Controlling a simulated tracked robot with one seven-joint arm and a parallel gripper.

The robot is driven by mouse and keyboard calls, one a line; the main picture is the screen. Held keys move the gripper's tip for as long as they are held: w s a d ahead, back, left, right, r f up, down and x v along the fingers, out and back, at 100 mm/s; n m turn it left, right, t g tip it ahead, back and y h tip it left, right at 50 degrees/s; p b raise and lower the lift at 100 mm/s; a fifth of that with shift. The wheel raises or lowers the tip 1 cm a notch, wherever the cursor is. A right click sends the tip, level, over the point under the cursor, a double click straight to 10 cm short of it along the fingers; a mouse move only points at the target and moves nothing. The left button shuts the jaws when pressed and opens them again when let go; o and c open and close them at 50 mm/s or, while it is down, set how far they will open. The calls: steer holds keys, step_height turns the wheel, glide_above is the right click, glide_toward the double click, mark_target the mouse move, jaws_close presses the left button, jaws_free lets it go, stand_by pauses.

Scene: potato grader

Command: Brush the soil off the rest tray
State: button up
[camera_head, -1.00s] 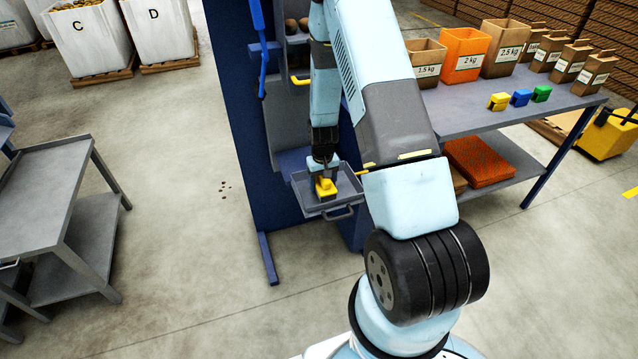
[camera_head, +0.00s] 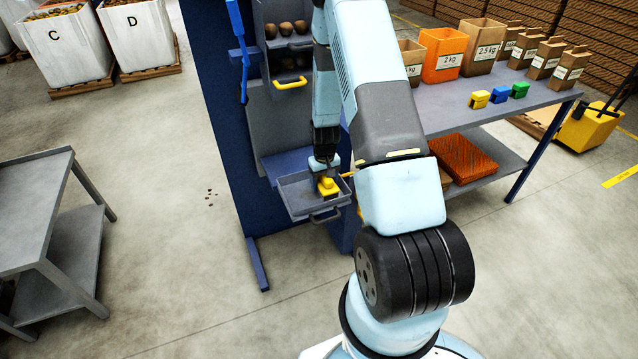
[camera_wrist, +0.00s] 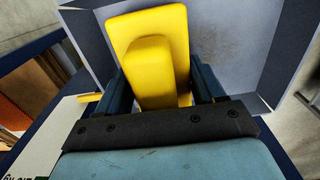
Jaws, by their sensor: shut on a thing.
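The rest tray (camera_head: 297,203) is a grey shallow tray with a handle at its front, fixed low on the blue grader frame. My gripper (camera_head: 325,172) points down over the tray and is shut on a yellow brush (camera_head: 328,187). In the wrist view the yellow brush (camera_wrist: 152,60) sits between the two dark fingers of my gripper (camera_wrist: 160,88), with the grey tray (camera_wrist: 228,35) behind it. The brush is inside the tray's outline, but I cannot tell whether it touches the floor of the tray.
A blue-grey bench (camera_head: 450,110) at the right holds labelled bags and yellow, blue and green blocks. Potatoes (camera_head: 286,29) lie in the grader above a yellow handle (camera_head: 290,84). A grey cart (camera_head: 40,200) stands left. Dark crumbs (camera_head: 211,194) lie on open floor.

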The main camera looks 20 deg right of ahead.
mark_target(308, 194)
steer(key=shift+d, duration=0.8)
steer(key=shift+f, duration=0.2)
steer(key=shift+a+r, duration=0.1)
steer(key=shift+a, duration=1.8)
steer(key=shift+a+f, duration=0.15)
steer(key=shift+a, duration=1.75)
steer(key=shift+a+f, duration=0.15)
steer(key=shift+a, duration=1.7)
steer(key=shift+w, duration=0.15)
steer(key=shift+d, duration=1.95)
steer(key=shift+d+f, duration=0.1)
steer(key=shift+d, duration=3.7)
